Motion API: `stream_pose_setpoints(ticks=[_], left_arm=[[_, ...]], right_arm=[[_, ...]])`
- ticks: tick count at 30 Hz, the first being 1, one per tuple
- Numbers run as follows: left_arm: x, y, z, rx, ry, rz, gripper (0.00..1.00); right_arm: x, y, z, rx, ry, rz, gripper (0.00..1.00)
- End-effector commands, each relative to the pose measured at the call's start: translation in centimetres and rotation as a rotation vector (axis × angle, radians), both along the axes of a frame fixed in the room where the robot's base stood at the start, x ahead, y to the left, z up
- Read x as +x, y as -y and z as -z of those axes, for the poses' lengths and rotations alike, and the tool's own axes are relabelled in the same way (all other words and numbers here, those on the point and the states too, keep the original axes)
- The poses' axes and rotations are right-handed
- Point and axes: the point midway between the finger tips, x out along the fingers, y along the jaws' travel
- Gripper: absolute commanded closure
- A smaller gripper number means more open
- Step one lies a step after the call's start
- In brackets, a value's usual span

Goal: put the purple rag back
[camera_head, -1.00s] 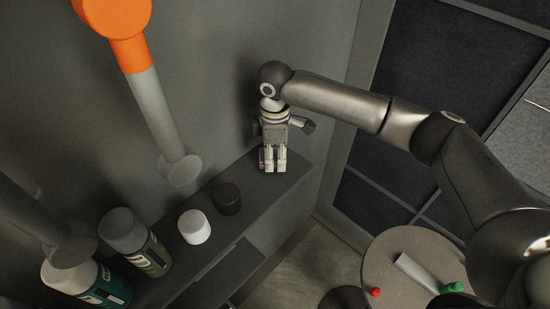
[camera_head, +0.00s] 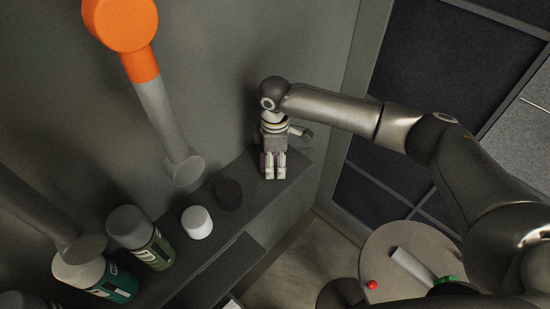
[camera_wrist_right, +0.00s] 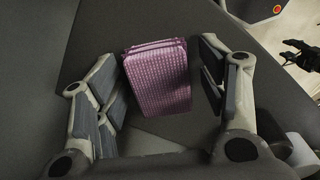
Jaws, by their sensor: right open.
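The purple rag (camera_wrist_right: 158,80) is a folded, textured block on the dark shelf (camera_wrist_right: 110,25) in the right wrist view. It lies between the two fingers of my right gripper (camera_wrist_right: 165,95), with a gap to the fingers on each side. In the head view my right gripper (camera_head: 274,165) points down at the right end of the shelf (camera_head: 243,206) and hides most of the rag; only a sliver of purple shows beside the fingers. My left gripper does not show clearly in the head view.
On the shelf left of my right gripper stand a black cap (camera_head: 228,194), a white cap (camera_head: 197,222) and bottles (camera_head: 141,237). The wall is close behind.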

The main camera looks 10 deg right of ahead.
Motion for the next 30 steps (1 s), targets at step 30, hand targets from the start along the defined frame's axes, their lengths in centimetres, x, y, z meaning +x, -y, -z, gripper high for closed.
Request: stream_pose_setpoints(ticks=[30], left_arm=[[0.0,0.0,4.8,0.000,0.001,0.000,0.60]], right_arm=[[0.0,0.0,-12.2,0.000,0.000,-0.001,0.34]])
